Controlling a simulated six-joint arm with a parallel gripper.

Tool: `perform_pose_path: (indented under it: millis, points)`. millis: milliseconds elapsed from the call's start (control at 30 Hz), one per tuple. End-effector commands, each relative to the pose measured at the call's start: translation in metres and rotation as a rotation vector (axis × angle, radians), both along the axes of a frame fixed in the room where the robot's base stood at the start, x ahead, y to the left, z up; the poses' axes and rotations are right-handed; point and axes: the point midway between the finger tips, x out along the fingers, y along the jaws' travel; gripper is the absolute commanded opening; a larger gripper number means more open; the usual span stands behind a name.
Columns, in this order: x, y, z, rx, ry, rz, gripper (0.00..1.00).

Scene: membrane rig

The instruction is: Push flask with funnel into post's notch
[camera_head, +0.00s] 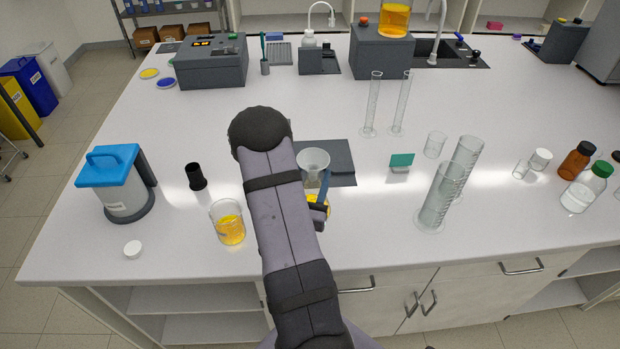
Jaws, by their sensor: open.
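The clear funnel (313,160) stands at the front left of a dark grey base plate (340,165), just right of my arm. Below it, a little yellow shows of what looks like the flask (328,203); the rest is hidden by my arm and gripper. My gripper (319,208) is open and low at the flask, partly hidden by my arm; contact cannot be told. A narrow blue strip rises beside the funnel; I cannot tell what it belongs to. The post and its notch cannot be made out.
A beaker of yellow liquid (230,226) and a black cup (196,177) stand left of my arm. A blue-lidded container (117,184) is further left. The bench in front of the card is clear.

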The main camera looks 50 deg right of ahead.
Motion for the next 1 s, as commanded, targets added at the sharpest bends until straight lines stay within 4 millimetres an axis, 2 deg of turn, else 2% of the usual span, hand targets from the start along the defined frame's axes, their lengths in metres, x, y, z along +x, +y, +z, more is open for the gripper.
perform_pose_path:
  millis: [300, 433, 600, 900, 1000]
  points:
    - [0.016, -0.036, 0.003, 0.000, 0.000, -0.002, 0.51]
    - [0.023, -0.046, 0.002, 0.001, 0.000, -0.001, 0.51]
    - [0.026, -0.053, 0.001, 0.000, 0.001, 0.000, 0.51]
    - [0.027, -0.054, 0.000, 0.000, 0.001, 0.001, 0.51]
    - [0.027, -0.054, 0.000, 0.000, 0.001, 0.001, 0.27]
